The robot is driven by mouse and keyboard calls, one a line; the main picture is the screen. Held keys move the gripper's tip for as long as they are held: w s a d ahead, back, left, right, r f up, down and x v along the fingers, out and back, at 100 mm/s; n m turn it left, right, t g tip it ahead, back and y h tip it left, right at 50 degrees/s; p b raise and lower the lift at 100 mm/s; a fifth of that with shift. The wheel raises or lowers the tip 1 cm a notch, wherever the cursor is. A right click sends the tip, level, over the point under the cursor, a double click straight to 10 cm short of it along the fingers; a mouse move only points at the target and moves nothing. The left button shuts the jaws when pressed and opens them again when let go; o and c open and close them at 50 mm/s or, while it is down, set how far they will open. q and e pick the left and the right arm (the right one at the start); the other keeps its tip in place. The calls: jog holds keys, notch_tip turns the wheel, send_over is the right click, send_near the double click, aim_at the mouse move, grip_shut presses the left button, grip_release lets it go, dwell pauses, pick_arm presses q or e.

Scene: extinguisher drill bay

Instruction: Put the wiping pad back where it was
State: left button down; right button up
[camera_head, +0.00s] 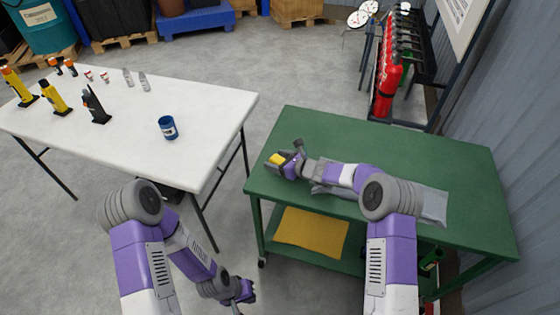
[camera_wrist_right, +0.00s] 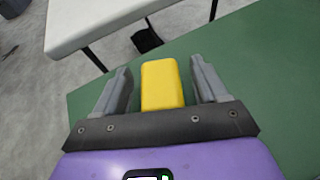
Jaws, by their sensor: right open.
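The yellow wiping pad (camera_head: 277,158) is at the left end of the green table (camera_head: 330,130). In the right wrist view the pad (camera_wrist_right: 162,84) stands between the two grey fingers, with a gap on each side. My right gripper (camera_head: 284,160) is open around it and partly hides it in the head view. I cannot tell whether the pad rests on the table. My left gripper (camera_head: 246,292) hangs low in front of the green table, away from the pad. Its fingers are too small to read.
A grey cloth (camera_head: 434,205) lies under my right arm on the green table. A yellow sheet (camera_head: 312,232) lies on its lower shelf. Red extinguishers (camera_head: 387,80) stand behind.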

jog(key=shift+r, duration=0.1)
jog(key=shift+s+d+r, duration=0.15)
jog(key=shift+s+d, duration=0.05)
jog(key=shift+d, duration=0.1)
jog(key=p+v, duration=0.1)
jog(key=v, duration=1)
jog(key=shift+s+d+p, duration=0.1)
jog(key=shift+d+p, duration=0.05)
jog(key=shift+p, duration=0.25)
